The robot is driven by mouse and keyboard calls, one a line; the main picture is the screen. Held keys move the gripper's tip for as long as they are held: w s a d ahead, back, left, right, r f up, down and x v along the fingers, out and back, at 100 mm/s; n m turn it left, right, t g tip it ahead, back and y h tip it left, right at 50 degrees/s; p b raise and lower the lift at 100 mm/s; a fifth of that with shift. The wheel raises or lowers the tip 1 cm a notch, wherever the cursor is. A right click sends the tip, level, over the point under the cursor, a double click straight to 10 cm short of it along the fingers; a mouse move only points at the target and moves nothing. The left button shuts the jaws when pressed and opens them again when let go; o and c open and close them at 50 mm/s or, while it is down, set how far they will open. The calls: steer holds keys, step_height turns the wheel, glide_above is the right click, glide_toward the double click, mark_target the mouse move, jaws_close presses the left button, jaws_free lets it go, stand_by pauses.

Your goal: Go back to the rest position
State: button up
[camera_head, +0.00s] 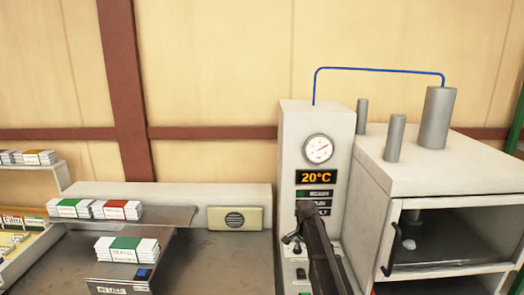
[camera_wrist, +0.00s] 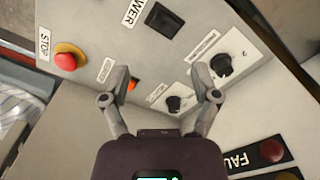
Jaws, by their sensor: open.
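My gripper (camera_wrist: 160,82) is open and empty, its two fingers spread over a grey control panel (camera_wrist: 130,45) in the wrist view. The panel carries a red stop button (camera_wrist: 66,61), a black power switch (camera_wrist: 163,20) and two black knobs (camera_wrist: 222,65). An orange-lit control (camera_wrist: 132,85) shows beside the left fingertip. The right fingertip is close to the knobs; I cannot tell whether it touches anything. In the head view my dark arm reaches up in front of the control cabinet (camera_head: 318,120), with my gripper (camera_head: 291,240) near its lower panel.
The cabinet has a dial gauge (camera_head: 319,148) and a 20°C display (camera_head: 319,177). An oven-like chamber (camera_head: 440,165) with its front open stands close on the right.

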steer(key=s+f+n+b, duration=0.4)
steer(key=s+n, duration=0.1)
steer(key=s, duration=1)
steer(key=s+f+n+b, duration=0.4)
steer(key=s+n, duration=0.1)
steer(key=s, duration=1)
steer(key=shift+d+n, duration=0.3)
steer(key=shift+d, duration=0.1)
steer(key=shift+f, duration=0.1)
stand_by(0.4)
